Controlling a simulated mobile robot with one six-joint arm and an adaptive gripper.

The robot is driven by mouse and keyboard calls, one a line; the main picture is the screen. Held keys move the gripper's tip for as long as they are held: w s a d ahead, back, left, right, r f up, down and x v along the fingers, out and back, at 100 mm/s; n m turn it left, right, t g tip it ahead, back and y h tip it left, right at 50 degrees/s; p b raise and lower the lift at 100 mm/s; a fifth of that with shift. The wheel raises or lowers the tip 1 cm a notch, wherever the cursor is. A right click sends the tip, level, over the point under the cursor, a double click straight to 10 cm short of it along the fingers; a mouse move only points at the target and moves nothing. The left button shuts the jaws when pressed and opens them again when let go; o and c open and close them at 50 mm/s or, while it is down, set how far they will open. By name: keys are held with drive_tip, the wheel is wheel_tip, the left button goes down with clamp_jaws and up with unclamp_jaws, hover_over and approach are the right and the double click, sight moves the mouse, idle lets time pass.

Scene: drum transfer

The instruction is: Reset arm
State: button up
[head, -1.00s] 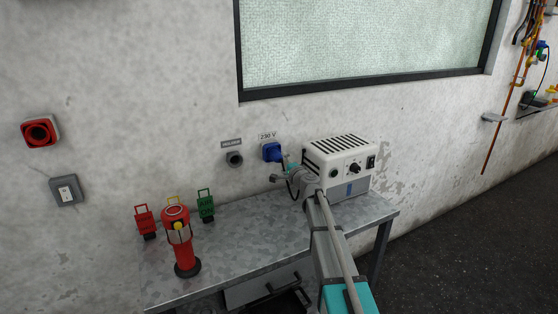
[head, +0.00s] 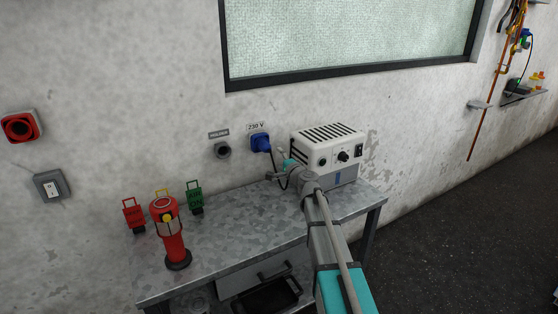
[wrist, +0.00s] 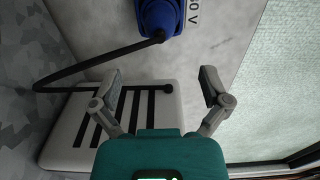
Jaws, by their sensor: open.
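My arm reaches over the metal bench in the head view, its end beside the white power unit (head: 328,152). My gripper (wrist: 160,88) shows in the wrist view with its two fingers spread apart and nothing between them. The slotted top of the white unit lies behind and below the fingers there. The blue plug (head: 260,142) sits in the wall socket under the 230 V label, and a black cable runs from it to the unit. The plug also shows at the top of the wrist view (wrist: 162,16), apart from the fingers.
On the bench (head: 215,243) stand a red lantern-like device (head: 171,235), a red tag lock (head: 133,215) and a green one (head: 195,198). An empty holder (head: 222,150) is on the wall left of the plug. A window is above. The bench's middle is clear.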

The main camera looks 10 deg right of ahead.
idle(0.3)
drive_tip(key=s+a+f+n+g+y+p, duration=0.1)
drive_tip(key=s+a+f+n+g+p, duration=0.2)
drive_tip(key=s+a+n+g, duration=0.45)
drive_tip(key=s+a+f+n+g+y+p, duration=0.1)
drive_tip(key=s+a+f+n+g+p, duration=0.2)
drive_tip(key=s, duration=0.7)
drive_tip(key=s+d+f+n+g+h+p, duration=0.1)
drive_tip(key=s+d+n+g+h+p, duration=0.1)
drive_tip(key=s, duration=0.8)
drive_tip(key=s+d+f+n+g+h+p, duration=0.1)
drive_tip(key=s+d+g+h, duration=0.3)
drive_tip(key=s, duration=0.6)
drive_tip(key=shift+d+f+n+g+h+p, duration=0.35)
drive_tip(key=shift+d+n+h+p, duration=0.1)
drive_tip(key=shift+d+h, duration=0.4)
